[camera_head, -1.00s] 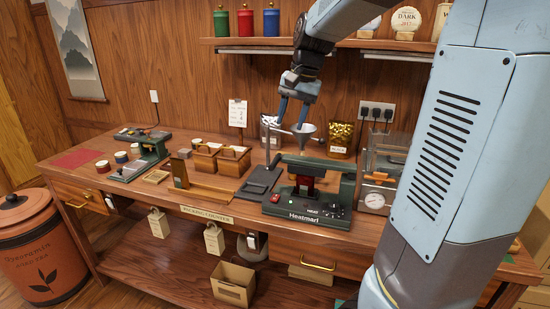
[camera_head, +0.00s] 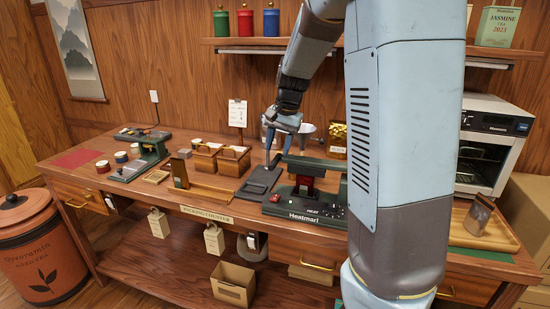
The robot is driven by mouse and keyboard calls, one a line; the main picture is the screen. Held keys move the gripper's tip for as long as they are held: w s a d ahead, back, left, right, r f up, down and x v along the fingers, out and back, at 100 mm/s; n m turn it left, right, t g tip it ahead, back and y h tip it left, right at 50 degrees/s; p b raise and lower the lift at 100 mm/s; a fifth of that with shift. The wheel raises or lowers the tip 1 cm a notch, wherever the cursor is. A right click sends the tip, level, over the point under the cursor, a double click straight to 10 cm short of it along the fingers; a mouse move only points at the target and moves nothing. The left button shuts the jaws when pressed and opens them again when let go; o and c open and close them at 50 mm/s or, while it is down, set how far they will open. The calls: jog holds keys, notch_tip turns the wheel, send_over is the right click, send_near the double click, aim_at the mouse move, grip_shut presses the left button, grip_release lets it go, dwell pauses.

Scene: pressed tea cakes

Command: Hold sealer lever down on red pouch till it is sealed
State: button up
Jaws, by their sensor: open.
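The sealer (camera_head: 300,208) is a dark green machine marked "Heatmarl" near the front edge of the counter. Its long green upper arm (camera_head: 315,163) runs across the top. A red piece (camera_head: 304,184), probably the red pouch, shows below that arm, partly hidden by it. I cannot tell whether it is clamped, and no seal is visible. My gripper (camera_head: 277,154) points down, open with nothing seen between its fingers, at the left end of the upper arm. I cannot tell whether it touches the sealer. My arm hides the sealer's right end.
A black flat plate (camera_head: 259,180) lies left of the sealer. A funnel (camera_head: 306,131) and a gold pouch (camera_head: 336,136) stand behind. Wooden boxes (camera_head: 234,161) are to the left.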

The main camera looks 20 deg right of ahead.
aim_at(275, 160)
jog(key=shift+w+a+f, duration=0.15)
jog(key=shift+a+f, duration=0.05)
jog(key=shift+f, duration=0.9)
jog(key=shift+w+a+f, duration=0.1)
jog(key=shift+a+f, duration=0.05)
jog(key=shift+f, duration=0.95)
jog(key=shift+c, duration=0.3)
grip_shut()
